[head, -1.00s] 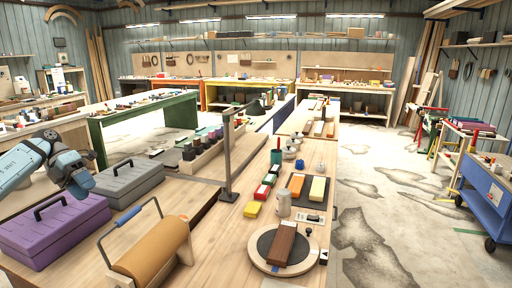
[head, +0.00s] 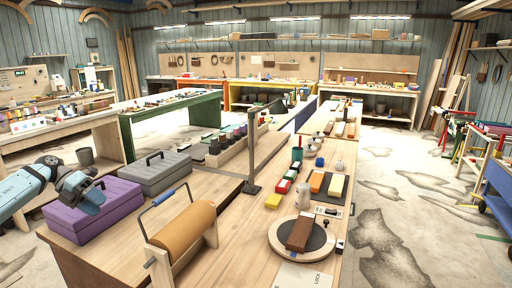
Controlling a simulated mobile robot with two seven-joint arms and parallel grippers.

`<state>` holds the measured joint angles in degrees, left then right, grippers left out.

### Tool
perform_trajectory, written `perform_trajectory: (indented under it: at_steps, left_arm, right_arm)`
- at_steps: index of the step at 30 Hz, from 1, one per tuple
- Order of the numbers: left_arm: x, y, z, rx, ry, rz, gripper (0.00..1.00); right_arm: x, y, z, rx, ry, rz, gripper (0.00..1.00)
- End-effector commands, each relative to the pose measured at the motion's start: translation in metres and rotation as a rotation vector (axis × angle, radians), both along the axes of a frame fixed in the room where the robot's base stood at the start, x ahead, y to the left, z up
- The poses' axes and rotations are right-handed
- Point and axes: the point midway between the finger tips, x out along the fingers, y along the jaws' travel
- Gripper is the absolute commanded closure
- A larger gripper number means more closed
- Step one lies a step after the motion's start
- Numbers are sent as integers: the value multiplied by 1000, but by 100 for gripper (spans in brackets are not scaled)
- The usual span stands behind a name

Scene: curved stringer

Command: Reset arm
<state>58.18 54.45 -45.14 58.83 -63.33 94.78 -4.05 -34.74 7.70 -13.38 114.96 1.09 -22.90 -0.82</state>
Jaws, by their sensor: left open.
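My left gripper (head: 84,190) comes in from the left edge on a light blue and grey arm. It hangs above the near end of a purple toolbox (head: 108,218), in front of part of it. Its jaws are open and I see nothing between them. My right gripper is not in the head view.
A grey toolbox (head: 160,175), a brown roller in a frame (head: 185,238), a round turntable (head: 283,235) bearing a brown block (head: 300,233), and a dark post (head: 253,150) stand on the wooden bench (head: 240,258). Concrete floor (head: 385,225) is open at right.

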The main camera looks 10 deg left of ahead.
Motion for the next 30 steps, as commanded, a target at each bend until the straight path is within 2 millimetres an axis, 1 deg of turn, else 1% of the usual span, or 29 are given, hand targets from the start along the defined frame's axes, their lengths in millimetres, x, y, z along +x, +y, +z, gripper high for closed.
perform_trajectory:
  at_steps: [1, 5, 6, 9, 12, 15, 17, 20, 21, 23, 26, 27, 29, 30]
  left_arm:
    - [-2, -11, -18, -34, -5, 19, 52]
    - [-8, -44, -58, -152, -33, 104, 52]
    - [-11, -55, -71, -195, -39, 140, 52]
    - [-22, -80, -102, -307, -41, 253, 52]
    - [-38, -99, -129, -409, -27, 383, 52]
    - [-55, -112, -154, -495, 5, 523, 52]
    - [-67, -117, -168, -539, 30, 613, 52]
    - [-91, -123, -193, -600, 88, 781, 52]
    - [-103, -124, -204, -617, 116, 851, 52]
    - [-121, -125, -219, -638, 163, 959, 52]
    - [-155, -123, -244, -649, 251, 1146, 52]
    - [-170, -123, -254, -646, 289, 1220, 52]
    - [-192, -121, -268, -635, 345, 1326, 52]
    - [-207, -120, -276, -622, 380, 1390, 52]
  right_arm:
    - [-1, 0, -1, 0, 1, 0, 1]
    - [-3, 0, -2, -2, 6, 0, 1]
    - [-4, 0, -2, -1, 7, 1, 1]
    - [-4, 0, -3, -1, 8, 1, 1]
    - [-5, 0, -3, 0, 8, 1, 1]
    - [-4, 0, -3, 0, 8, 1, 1]
    - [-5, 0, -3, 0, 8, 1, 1]
    - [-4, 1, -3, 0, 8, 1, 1]
    - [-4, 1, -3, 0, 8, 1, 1]
    - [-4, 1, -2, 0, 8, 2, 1]
    - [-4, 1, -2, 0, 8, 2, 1]
    - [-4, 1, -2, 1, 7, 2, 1]
    - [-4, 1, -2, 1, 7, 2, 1]
    - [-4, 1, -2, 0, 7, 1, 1]
